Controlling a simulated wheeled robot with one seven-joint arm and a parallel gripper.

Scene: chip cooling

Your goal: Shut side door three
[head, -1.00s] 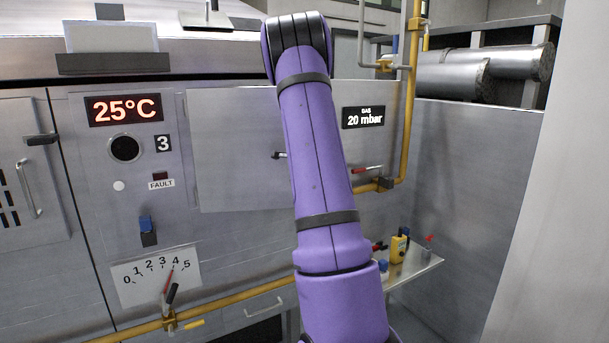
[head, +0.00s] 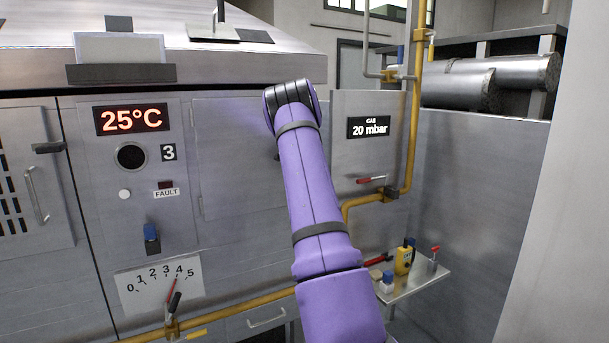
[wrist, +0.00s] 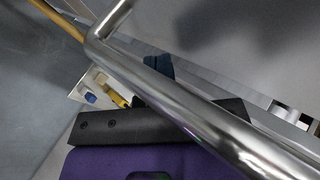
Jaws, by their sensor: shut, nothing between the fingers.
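Side door three (head: 235,155) is the plain steel panel right of the "3" label (head: 168,152) in the head view. Its left part shows and my purple arm hides its right part. Its visible face looks near flush with the oven front, but I cannot tell whether it is fully shut. In the wrist view a thick shiny metal bar handle (wrist: 190,110) crosses diagonally, close to the camera. My gripper (wrist: 158,72) is shut and empty, partly hidden behind this bar; I cannot tell if they touch. The head view hides my gripper behind the arm.
A gas panel (head: 367,150) and yellow gas pipe (head: 411,130) stand right of my arm. A small shelf (head: 425,280) holds a yellow bottle (head: 403,260) and other small items. A dial lever (head: 174,304) sits at lower left.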

